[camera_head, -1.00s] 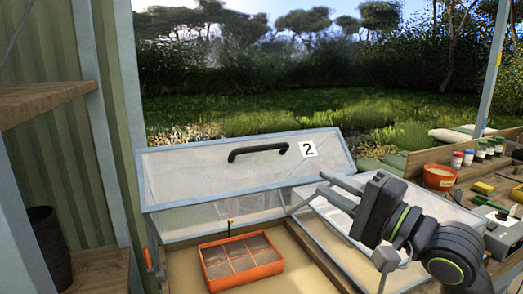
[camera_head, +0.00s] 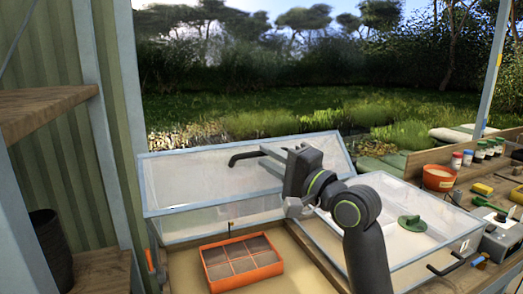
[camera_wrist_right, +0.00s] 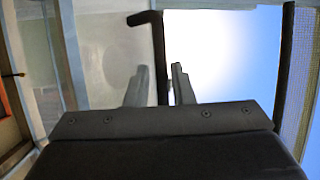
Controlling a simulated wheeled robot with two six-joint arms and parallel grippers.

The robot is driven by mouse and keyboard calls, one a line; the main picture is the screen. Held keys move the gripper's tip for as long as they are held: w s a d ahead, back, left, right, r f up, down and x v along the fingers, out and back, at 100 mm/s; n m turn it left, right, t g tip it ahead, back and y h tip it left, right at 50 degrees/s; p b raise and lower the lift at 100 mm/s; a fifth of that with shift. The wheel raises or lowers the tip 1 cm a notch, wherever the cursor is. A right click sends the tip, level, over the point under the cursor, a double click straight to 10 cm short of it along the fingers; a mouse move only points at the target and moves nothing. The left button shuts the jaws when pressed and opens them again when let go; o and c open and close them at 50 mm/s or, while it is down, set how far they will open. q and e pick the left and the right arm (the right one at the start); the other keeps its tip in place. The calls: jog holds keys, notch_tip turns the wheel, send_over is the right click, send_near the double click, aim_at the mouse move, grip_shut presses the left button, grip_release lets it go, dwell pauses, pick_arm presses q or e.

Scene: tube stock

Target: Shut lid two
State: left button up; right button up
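Lid two (camera_head: 190,180) is a clear panel in a pale blue frame, raised and tilted back over the left bay of the cold frame. Its black handle (camera_head: 240,158) is partly covered by my right gripper (camera_head: 268,151); the number 2 label seen earlier is hidden now. In the right wrist view the handle (camera_wrist_right: 159,50) runs between the two fingers of the gripper (camera_wrist_right: 160,78), with gaps showing beside it, so the gripper looks open around the bar. My left gripper is not in view.
An orange tray (camera_head: 274,279) with several soil cells sits in the open left bay. The neighbouring lid (camera_head: 385,190) lies shut at right, with a green round object (camera_head: 412,223) on it. Pots and jars stand on the bench at far right.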

jog(key=shift+x, duration=1.35)
jog(key=shift+d, duration=0.1)
grip_shut()
